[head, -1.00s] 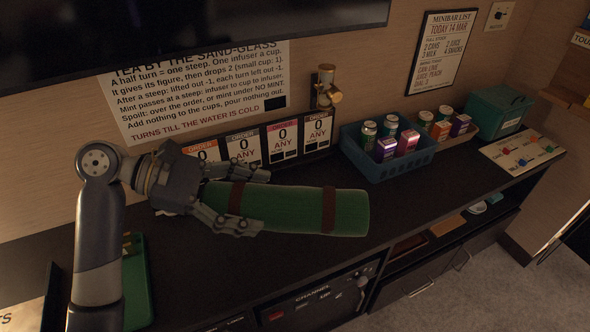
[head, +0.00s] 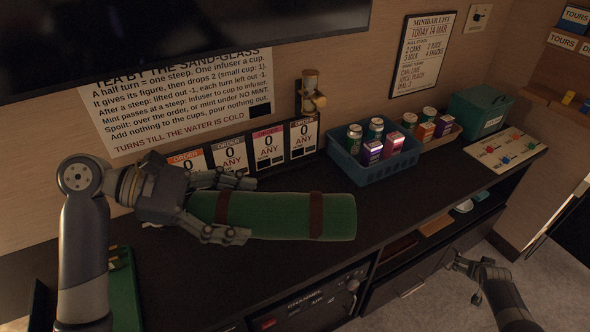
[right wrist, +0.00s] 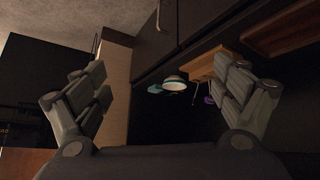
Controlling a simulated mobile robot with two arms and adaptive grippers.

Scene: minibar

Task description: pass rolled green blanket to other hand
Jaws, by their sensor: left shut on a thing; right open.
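The rolled green blanket (head: 275,215) has two brown straps and lies level above the black counter (head: 385,218) in the head view. My left gripper (head: 236,208) is shut on its left end, one finger on the far side and one on the near side. The blanket's right end is free. My right gripper (head: 467,275) is at the lower right of the head view, in front of the counter and well apart from the blanket. In the right wrist view its two fingers (right wrist: 160,95) are spread wide with nothing between them.
A blue basket (head: 378,171) of cans and boxes stands at the back of the counter, with a green box (head: 478,108) further right. Order cards (head: 268,146) stand along the wall. A green tray (head: 123,290) is at the left. Open shelves are below the counter's right part.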

